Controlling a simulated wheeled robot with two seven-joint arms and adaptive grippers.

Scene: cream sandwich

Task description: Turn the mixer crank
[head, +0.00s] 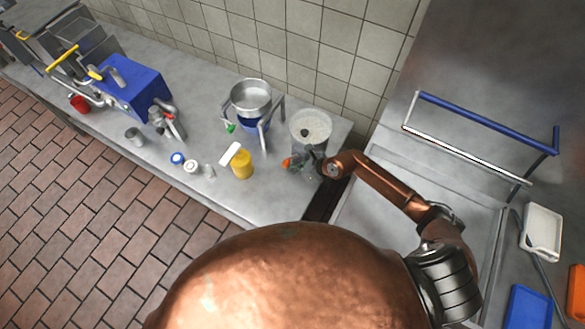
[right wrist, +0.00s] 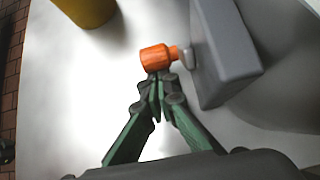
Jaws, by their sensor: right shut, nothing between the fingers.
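The mixer is a light round tub (head: 310,128) of pale, grainy contents at the right end of the counter, by the tiled wall. Its orange crank knob (head: 287,164) shows at the front. In the right wrist view the orange knob (right wrist: 155,58) sits on a short stub beside a grey block (right wrist: 225,50). My right gripper (head: 297,163) is at the crank, its arm coming in from the right. In the wrist view its green fingers (right wrist: 158,84) are shut, tips together at the knob's near side, holding nothing. Whether they touch the knob I cannot tell. My left gripper is not in view.
A yellow container (head: 242,165) stands left of the crank. A metal pot on a stand (head: 251,97) is behind it. Small jars (head: 191,166) and a blue machine (head: 135,87) are farther left. A sink with a blue rack (head: 480,120) lies to the right.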

